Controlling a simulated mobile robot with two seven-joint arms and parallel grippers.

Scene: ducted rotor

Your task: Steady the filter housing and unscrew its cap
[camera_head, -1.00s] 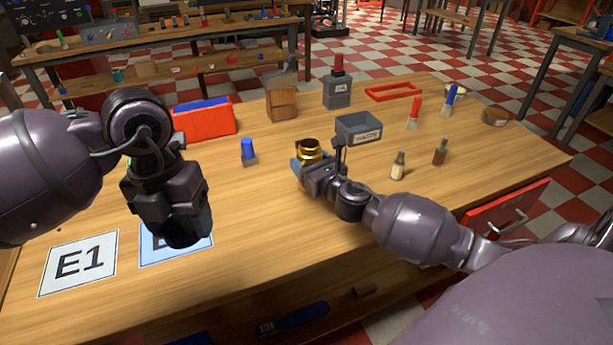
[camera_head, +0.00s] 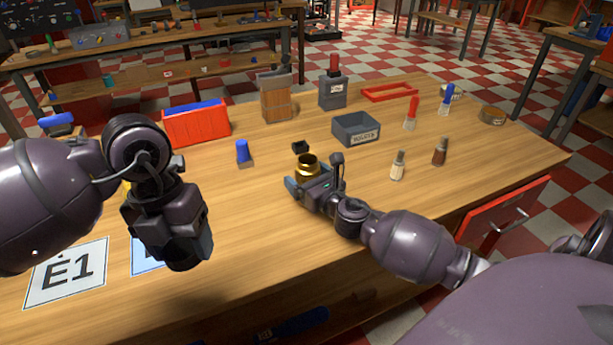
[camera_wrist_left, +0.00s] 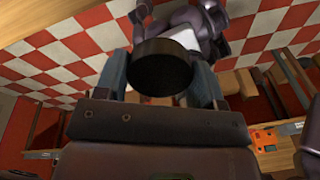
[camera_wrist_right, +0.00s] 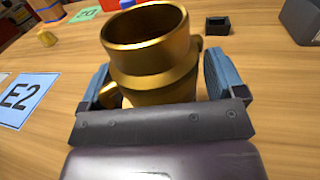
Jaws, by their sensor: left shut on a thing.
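The filter housing (camera_head: 307,168) is a brass-gold cup with a flared collar and an open top, upright over the table. In the right wrist view the housing (camera_wrist_right: 150,65) stands between the spread fingers of my right gripper (camera_wrist_right: 158,85), which is open around it, with small gaps at the sides. My right gripper also shows in the head view (camera_head: 315,188). My left gripper (camera_wrist_left: 165,85) is shut on a dark round cap (camera_wrist_left: 162,72), well to the left of the housing.
A small black box (camera_head: 300,147) is just behind the housing. A grey bin (camera_head: 355,130), a red bin (camera_head: 196,125), a blue-topped block (camera_head: 243,154) and two small bottles (camera_head: 398,166) stand around. The E1 card (camera_head: 68,272) lies at front left. The front middle is clear.

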